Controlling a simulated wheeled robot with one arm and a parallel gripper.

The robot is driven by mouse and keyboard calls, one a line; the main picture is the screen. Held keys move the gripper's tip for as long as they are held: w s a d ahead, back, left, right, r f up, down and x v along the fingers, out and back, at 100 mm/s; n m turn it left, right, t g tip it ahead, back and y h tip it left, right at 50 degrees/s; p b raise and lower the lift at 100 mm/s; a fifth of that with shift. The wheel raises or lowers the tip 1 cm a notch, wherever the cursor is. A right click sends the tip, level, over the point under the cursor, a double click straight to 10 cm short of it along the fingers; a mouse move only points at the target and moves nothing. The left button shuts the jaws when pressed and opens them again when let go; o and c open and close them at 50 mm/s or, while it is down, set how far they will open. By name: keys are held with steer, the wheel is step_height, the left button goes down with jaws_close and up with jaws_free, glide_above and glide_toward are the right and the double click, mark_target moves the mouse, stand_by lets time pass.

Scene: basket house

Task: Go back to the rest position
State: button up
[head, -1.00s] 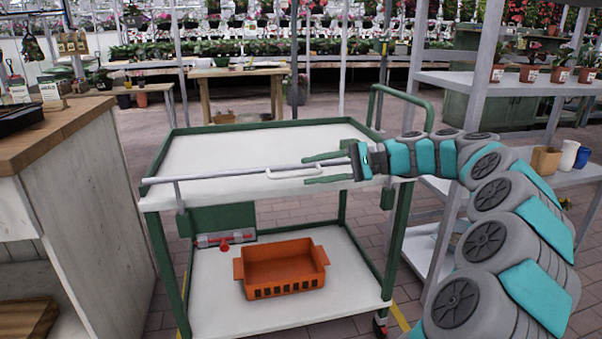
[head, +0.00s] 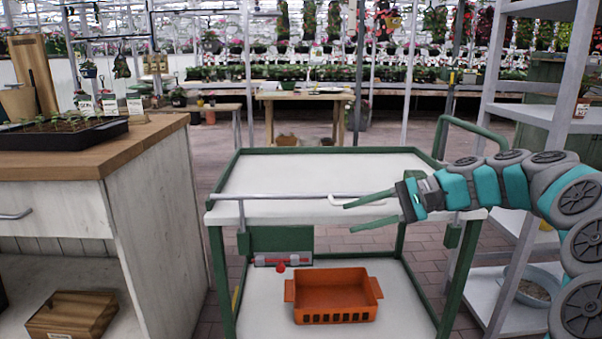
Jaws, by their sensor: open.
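My gripper (head: 371,212) is at the right of the head view, at the end of my grey and teal arm. Its two green fingers point left and are spread apart, with nothing between them. It appears in front of the near edge of the green-framed cart (head: 330,166). The cart's white top is bare. An orange basket (head: 335,303) stands upright and empty on the cart's lower shelf, below the gripper.
A wooden-topped cabinet (head: 150,135) with a black seedling tray (head: 62,136) stands close on the left. A metal shelf rack (head: 533,113) stands on the right, by my arm. Brick floor shows between cabinet and cart. A table (head: 303,96) is farther back.

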steer(key=s+a+f+n+g+h, duration=0.25)
steer(key=s+a+f, duration=0.2)
steer(key=s, duration=0.45)
steer(key=s+a+f+n+g+h, duration=0.1)
steer(key=s+a+f+n+h, duration=0.25)
steer(key=s, duration=0.55)
steer(key=s+d+f+n+h, duration=0.1)
steer(key=s+d+f+h, duration=0.2)
steer(key=s+f, duration=0.3)
steer(key=s+d+f+h, duration=0.4)
steer(key=s+d+f, duration=0.2)
steer(key=s, duration=0.6)
steer(key=shift+d+f+n+h, duration=0.15)
steer(key=shift+f+n+h, duration=0.15)
steer(key=shift+f+n, duration=0.15)
